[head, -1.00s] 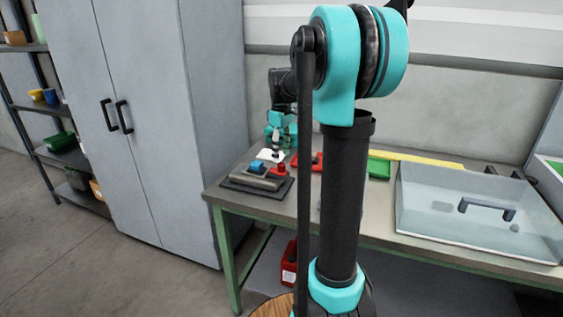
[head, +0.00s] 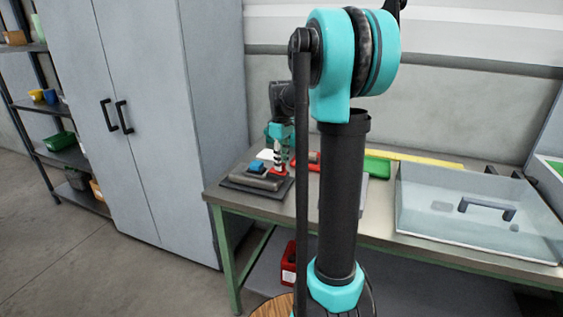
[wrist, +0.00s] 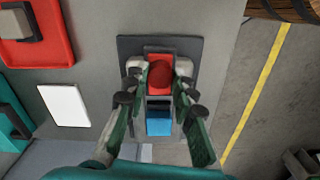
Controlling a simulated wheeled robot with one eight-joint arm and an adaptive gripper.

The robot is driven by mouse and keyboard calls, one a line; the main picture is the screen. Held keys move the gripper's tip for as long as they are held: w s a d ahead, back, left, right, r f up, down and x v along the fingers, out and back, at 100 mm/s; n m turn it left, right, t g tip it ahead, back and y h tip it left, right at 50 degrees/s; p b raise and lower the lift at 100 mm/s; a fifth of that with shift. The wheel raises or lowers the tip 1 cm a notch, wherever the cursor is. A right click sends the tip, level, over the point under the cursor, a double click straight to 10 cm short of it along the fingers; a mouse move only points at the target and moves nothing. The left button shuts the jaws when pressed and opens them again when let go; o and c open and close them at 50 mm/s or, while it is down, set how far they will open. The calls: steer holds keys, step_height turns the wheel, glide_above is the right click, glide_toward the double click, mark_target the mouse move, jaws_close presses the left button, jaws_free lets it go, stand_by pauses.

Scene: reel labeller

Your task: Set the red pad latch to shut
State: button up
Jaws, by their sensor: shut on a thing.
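The reel labeller (head: 262,178) is a grey device on a dark base plate at the left end of the bench. Its red pad latch (wrist: 159,76) shows in the wrist view as a red plate with a round red knob. In the head view it is a small red spot (head: 279,171), mostly hidden by my gripper. A blue block (wrist: 159,122) sits beside the latch on the labeller. My gripper (wrist: 160,70) is shut on the red latch, one fingertip on each side of the knob.
A white card (wrist: 64,105) and a red tray (wrist: 38,35) lie left of the labeller in the wrist view. A clear lidded bin (head: 480,215) stands on the bench's right side. A grey cabinet (head: 150,120) stands left of the bench (head: 225,200).

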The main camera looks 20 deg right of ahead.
mark_target(272, 169)
steer(key=shift+a, duration=0.1)
jaws_close()
steer(key=shift+w+a, duration=1.15)
steer(key=shift+a, duration=0.3)
steer(key=o, duration=1)
jaws_free()
steer(key=shift+o, duration=0.2)
steer(key=shift+r, duration=0.1)
step_height(272, 169, up, 12)
